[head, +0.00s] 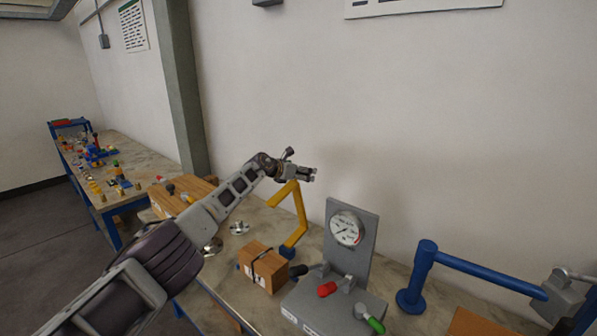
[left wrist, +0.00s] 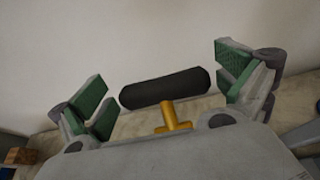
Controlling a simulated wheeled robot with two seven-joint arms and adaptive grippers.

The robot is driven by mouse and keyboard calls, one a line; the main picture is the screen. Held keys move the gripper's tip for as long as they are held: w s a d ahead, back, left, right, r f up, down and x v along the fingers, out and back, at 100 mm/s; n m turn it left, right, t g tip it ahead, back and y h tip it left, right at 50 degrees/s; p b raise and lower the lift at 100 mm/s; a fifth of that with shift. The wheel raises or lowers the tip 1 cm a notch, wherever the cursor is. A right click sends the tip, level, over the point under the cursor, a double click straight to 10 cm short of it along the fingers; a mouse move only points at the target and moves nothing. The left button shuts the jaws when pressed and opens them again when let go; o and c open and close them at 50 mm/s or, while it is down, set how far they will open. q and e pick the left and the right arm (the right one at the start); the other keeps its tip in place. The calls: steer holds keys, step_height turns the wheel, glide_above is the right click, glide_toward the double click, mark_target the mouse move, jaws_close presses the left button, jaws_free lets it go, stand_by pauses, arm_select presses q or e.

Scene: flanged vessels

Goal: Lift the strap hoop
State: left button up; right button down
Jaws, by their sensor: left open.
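A yellow bent bar (head: 300,208) rises from a blue foot on the bench, and I take it for the strap hoop. My left gripper (head: 312,175) is at its upper end. In the left wrist view a black cylindrical grip (left wrist: 165,89) on a yellow stem (left wrist: 172,118) lies between my spread green-padded fingers. The left gripper is open, with gaps showing at both ends of the grip. In the head view the black grip is hidden. My right gripper is not in view.
A grey gauge panel (head: 340,250) with red and green handles is to the right. A blue rail (head: 480,270) stands farther right. The wall (head: 400,120) is behind.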

arm_select(q)
steer(key=shift+s+a+r, duration=0.1)
steer(key=shift+a+r, duration=0.05)
steer(key=shift+a, duration=0.05)
steer(key=shift+s+a+r, duration=0.25)
steer(key=shift+a+r, duration=0.15)
steer(key=shift+s+a, duration=0.3)
steer(key=shift+s, duration=0.45)
steer(key=shift+v, duration=4.5)
